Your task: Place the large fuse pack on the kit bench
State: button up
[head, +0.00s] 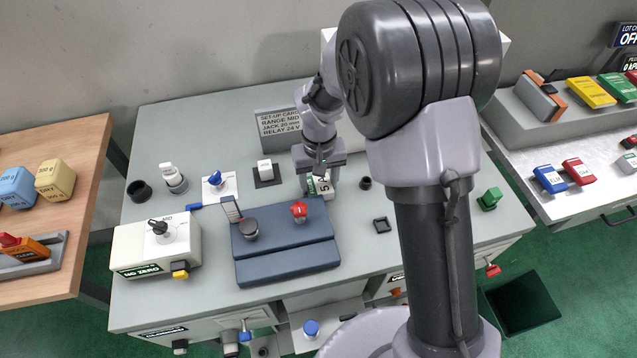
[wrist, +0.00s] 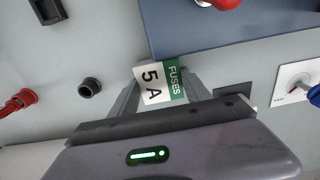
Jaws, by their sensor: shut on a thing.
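A white and green fuse pack marked "5 A FUSES" (wrist: 152,84) sits between the two fingers of my gripper (wrist: 160,92). My gripper is shut on it. In the head view the pack (head: 324,186) shows below my gripper (head: 319,175), just behind the blue-grey block on the grey bench (head: 150,110). It is over the bench top or touching it; I cannot tell which. The pack's lower part is hidden. No sign in view names the kit bench.
The blue-grey block (head: 290,262) bears a red knob (head: 299,209) and a dark knob (head: 250,229). A set-up card (head: 278,126) stands behind. A black socket (head: 365,183) and a dark square frame (head: 382,225) lie to the right. A wooden table (head: 60,150) stands left.

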jog(key=shift+r, duration=0.1)
jog(key=o, duration=1.3)
jog(key=shift+o, duration=0.2)
